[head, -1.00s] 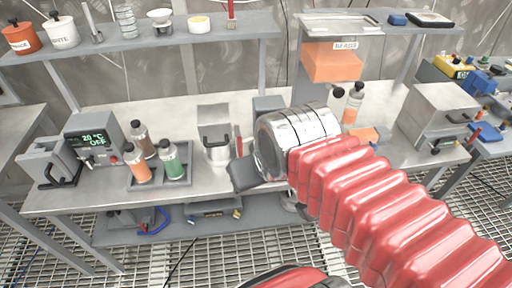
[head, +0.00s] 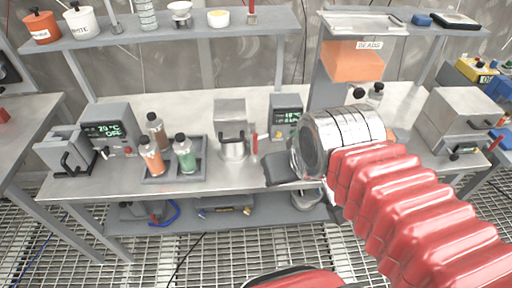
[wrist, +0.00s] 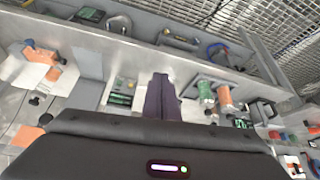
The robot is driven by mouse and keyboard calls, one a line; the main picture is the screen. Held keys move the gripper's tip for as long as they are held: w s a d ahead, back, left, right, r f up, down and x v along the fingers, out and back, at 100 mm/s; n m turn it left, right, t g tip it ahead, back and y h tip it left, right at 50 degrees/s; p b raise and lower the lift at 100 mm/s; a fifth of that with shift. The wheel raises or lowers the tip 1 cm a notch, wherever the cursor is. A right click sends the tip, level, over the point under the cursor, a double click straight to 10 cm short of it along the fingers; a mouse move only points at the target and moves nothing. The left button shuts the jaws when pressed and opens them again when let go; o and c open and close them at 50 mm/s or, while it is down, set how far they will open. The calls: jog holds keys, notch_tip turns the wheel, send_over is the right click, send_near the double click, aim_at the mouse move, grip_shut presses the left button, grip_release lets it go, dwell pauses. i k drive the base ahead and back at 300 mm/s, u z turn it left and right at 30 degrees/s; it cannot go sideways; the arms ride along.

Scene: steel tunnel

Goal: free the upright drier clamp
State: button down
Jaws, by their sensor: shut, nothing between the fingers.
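I cannot tell for sure which part is the upright drier clamp. A steel upright unit (head: 231,113) with a dark handle and a round steel pot (head: 234,150) at its foot stands mid-bench. A grey box with a lit display (head: 287,112) stands right of it; a lit green display (wrist: 121,98) also shows in the wrist view. My gripper (head: 281,170) is above the bench's front edge, right of the pot and apart from it. In the wrist view its dark fingers (wrist: 161,98) are together, with nothing seen between them.
Left are a grey 20 °C unit (head: 110,128) with a dark-handled block (head: 66,150) and a tray (head: 189,177) of bottles. A steel box (head: 458,115) stands at the right. Shelves (head: 200,27) run above, and a lower shelf (head: 270,213) holds tools.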

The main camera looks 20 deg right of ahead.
aim_at(255, 142)
jog(key=z, duration=0.05)
jog(key=k, duration=0.65)
jog(key=u, duration=0.35)
jog(key=i, duration=1.15)
jog(key=u, duration=0.55)
